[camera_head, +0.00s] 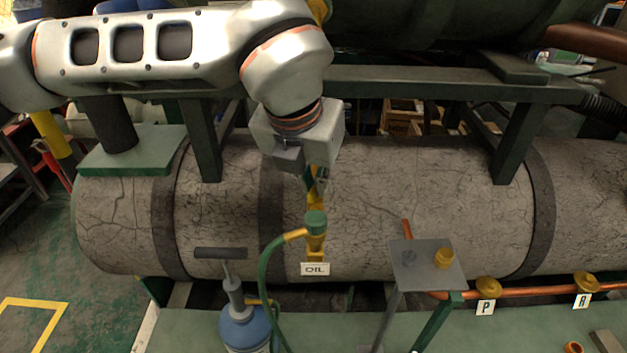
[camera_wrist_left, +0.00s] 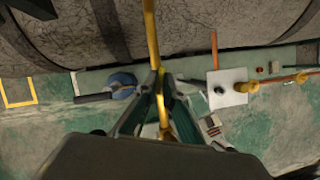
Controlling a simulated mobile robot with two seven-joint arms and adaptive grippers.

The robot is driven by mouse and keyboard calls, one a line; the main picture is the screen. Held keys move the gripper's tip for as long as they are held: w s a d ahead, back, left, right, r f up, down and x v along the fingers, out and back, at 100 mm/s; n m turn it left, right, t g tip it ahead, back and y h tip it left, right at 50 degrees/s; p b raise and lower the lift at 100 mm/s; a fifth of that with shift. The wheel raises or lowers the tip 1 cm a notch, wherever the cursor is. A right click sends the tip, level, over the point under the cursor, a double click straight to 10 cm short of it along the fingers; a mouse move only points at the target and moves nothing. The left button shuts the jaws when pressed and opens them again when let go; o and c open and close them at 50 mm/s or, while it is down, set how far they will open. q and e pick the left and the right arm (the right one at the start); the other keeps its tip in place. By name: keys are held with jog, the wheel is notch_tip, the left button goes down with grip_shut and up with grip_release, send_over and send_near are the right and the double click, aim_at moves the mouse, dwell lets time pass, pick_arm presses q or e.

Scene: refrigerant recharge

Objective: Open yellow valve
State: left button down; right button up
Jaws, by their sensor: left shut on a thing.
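My left gripper (camera_head: 315,190) reaches down in front of the large cracked grey tank, just above the oil fitting. In the left wrist view its fingers (camera_wrist_left: 157,78) are shut on the yellow valve (camera_wrist_left: 151,35), which shows as a narrow yellow bar running between them. In the head view a yellow part of the valve (camera_head: 316,209) shows below the fingers, partly hidden by them. Directly below is a green cap (camera_head: 316,224) on a yellow fitting (camera_head: 316,244), above a sign reading OIL (camera_head: 315,269). How far the valve is turned cannot be told. My right gripper is out of view.
A green hose (camera_head: 264,275) runs from the fitting beside a blue hand pump (camera_head: 246,330). A dark green frame beam (camera_head: 430,84) crosses above.

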pick_arm(q)
jog(key=shift+r+n, duration=0.1)
jog(key=shift+n, duration=0.4)
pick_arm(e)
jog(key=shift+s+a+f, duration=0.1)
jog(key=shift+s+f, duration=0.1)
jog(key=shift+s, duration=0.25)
pick_arm(q)
jog(key=c, duration=2.2)
grip_release()
jog(key=shift+r, duration=0.1)
jog(key=v, duration=1.1)
jog(key=shift+s+d+r, duration=0.15)
jog(key=shift+s+r, duration=0.15)
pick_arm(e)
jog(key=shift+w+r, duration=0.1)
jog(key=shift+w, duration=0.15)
